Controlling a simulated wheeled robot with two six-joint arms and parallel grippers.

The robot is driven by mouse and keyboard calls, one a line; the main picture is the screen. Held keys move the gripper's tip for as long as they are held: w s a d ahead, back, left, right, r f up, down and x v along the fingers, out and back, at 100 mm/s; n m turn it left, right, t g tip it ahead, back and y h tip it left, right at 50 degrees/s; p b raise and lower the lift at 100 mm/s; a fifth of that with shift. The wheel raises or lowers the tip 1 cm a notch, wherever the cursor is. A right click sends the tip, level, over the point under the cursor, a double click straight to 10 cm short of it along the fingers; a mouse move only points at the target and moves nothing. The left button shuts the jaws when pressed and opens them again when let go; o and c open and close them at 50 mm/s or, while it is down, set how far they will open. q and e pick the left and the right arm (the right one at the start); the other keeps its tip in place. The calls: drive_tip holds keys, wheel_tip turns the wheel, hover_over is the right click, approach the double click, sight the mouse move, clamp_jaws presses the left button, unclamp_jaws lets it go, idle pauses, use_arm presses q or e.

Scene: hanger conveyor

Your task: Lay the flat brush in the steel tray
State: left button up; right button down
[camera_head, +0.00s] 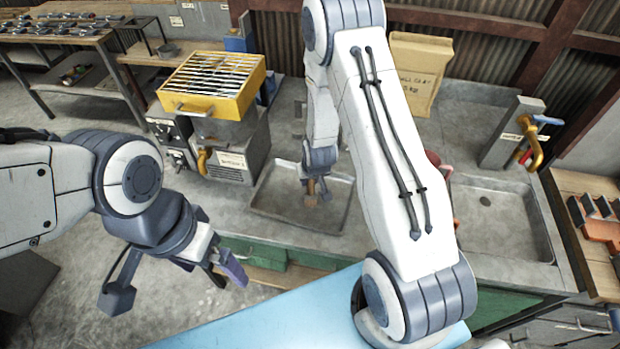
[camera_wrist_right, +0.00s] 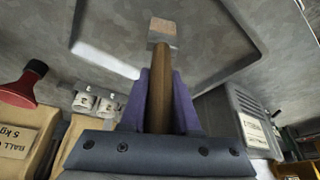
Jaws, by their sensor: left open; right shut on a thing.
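The flat brush has a brown handle (camera_wrist_right: 160,95), a metal ferrule and a pale bristle end (camera_wrist_right: 168,30). My right gripper (camera_wrist_right: 160,100) is shut on its handle. In the head view the brush's brown end (camera_head: 318,190) shows below my right gripper (camera_head: 310,178), over the steel tray (camera_head: 270,213). The tray is shallow and grey with a raised rim, and it also fills the background of the right wrist view (camera_wrist_right: 105,55). I cannot tell whether the brush touches it. My left gripper (camera_head: 226,272) is open and empty, left of the tray and in front of the counter.
A yellow rack (camera_head: 212,85) on a grey machine stands left of the tray. A sink (camera_head: 500,215) with a brass tap (camera_head: 532,150) is at right. A paper clay bag (camera_head: 418,72) stands behind. My right arm hides part of the counter between tray and sink.

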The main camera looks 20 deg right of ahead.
drive_tip(key=shift+f, duration=0.1)
drive_tip(key=c, duration=1.1)
unclamp_jaws()
drive_tip(key=shift+f, duration=0.1)
drive_tip(key=o, duration=0.5)
drive_tip(key=shift+c, duration=0.2)
